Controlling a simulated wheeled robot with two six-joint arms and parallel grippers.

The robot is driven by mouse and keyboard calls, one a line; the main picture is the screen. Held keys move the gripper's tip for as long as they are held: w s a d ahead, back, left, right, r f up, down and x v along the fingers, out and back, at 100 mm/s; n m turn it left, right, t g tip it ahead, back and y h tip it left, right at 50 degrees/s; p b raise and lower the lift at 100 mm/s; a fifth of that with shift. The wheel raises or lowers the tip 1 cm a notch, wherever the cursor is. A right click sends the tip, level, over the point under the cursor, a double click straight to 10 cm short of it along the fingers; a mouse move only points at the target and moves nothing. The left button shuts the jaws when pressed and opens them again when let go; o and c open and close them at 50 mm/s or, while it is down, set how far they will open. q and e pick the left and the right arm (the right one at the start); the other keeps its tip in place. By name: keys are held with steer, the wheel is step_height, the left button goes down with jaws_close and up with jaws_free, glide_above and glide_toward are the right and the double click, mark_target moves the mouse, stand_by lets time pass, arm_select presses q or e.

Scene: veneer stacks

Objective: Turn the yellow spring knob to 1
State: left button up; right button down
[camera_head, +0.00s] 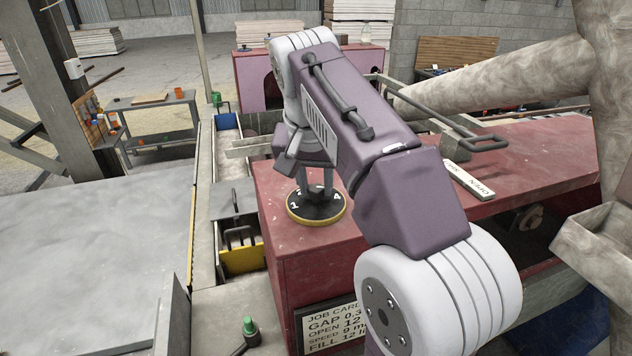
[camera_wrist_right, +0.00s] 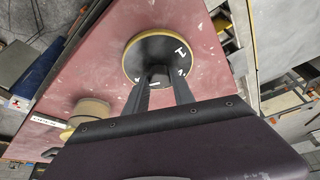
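The yellow spring knob (camera_head: 315,221) is a round dial with a yellow rim and a black face with white numerals, on top of the red machine housing (camera_head: 290,250). It also shows in the right wrist view (camera_wrist_right: 147,56). A 1 is legible at the dial's near left in the head view; other numerals are partly hidden. My right gripper (camera_head: 315,188) points straight down onto the dial. In the wrist view its two fingertips (camera_wrist_right: 159,78) sit close on either side of the knob's small central grip. My left gripper is not in view.
A job card (camera_head: 332,325) is on the housing's front. A white OPEN plate (camera_head: 468,180) and a metal bar handle (camera_head: 488,143) are right of my arm. A yellow-fronted bin (camera_head: 241,260) is left of the housing. A large grey surface (camera_head: 90,250) fills the left.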

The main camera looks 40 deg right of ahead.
stand_by(0.3)
steer(key=n, duration=0.2)
steer(key=n+t+y, duration=0.1)
steer(key=n, duration=0.1)
steer(key=shift+s+d+n+y, duration=0.1)
steer(key=shift+d+n+y, duration=0.05)
steer(key=shift+n+y, duration=0.2)
steer(key=n+y, duration=0.1)
steer(key=n, duration=0.1)
steer(key=n+y, duration=0.1)
steer(key=n, duration=0.2)
steer(key=shift+d+n, duration=0.15)
steer(key=shift+n, duration=0.1)
steer(key=n+y, duration=0.1)
steer(key=n, duration=0.1)
steer(key=n+y, duration=0.1)
steer(key=n, duration=0.2)
steer(key=shift+d, duration=0.15)
steer(key=shift+n+g+y, duration=0.55)
steer(key=shift+n+g, duration=0.25)
steer(key=shift+n, duration=1.7)
steer(key=c, duration=1.1)
jaws_free()
steer(key=shift+w, duration=0.2)
steer(key=shift+o, duration=0.2)
